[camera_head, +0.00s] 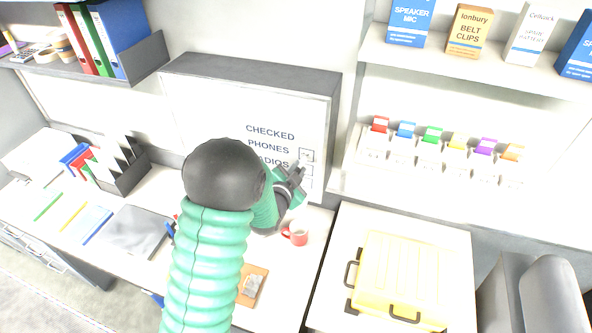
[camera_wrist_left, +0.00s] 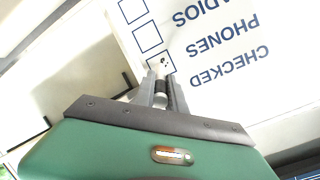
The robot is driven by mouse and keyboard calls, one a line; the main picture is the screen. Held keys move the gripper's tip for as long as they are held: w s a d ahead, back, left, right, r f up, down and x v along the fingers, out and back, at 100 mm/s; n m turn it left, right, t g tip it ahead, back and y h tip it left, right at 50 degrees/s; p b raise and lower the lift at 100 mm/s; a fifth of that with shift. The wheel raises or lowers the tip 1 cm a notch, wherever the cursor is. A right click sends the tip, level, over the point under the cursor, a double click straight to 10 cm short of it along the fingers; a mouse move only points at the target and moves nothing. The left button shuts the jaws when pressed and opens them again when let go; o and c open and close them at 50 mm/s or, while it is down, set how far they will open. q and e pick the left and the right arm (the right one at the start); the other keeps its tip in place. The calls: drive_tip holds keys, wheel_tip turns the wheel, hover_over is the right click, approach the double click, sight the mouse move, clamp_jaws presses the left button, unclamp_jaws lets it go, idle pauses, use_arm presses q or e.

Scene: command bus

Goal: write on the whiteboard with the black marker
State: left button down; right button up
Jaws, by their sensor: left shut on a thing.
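The whiteboard (camera_head: 215,120) hangs on the wall behind the desk, lettered "CHECKED PHONES RADIOS" with a column of square boxes on its right. It shows upside down in the left wrist view (camera_wrist_left: 285,85). My left gripper (camera_head: 296,172) is in front of the board's lower right, over part of the lettering and boxes. In the left wrist view its fingers (camera_wrist_left: 160,88) are shut on a short dark thing, likely the black marker (camera_wrist_left: 161,88), pointing at the box nearest the fingers. Small dark marks show in that box; whether the tip touches is unclear. My right gripper is out of view.
A yellow case (camera_head: 405,275) lies at the right. Shelves hold boxes and coloured-top items (camera_head: 430,150). Binders (camera_head: 100,40) and a file holder (camera_head: 125,175) are at the left.

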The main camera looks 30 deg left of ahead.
use_arm(q)
drive_tip(key=shift+d+r, duration=0.25)
drive_tip(key=shift+d, duration=0.05)
drive_tip(key=shift+w+d+r, duration=0.15)
drive_tip(key=shift+r, duration=0.3)
idle(0.4)
drive_tip(key=shift+d+r, duration=0.1)
drive_tip(key=shift+r, duration=0.05)
drive_tip(key=s+d+b, duration=0.1)
drive_tip(key=s, duration=0.5)
drive_tip(key=shift+s+d, duration=0.15)
drive_tip(key=shift+d, duration=0.15)
idle(0.4)
idle(0.3)
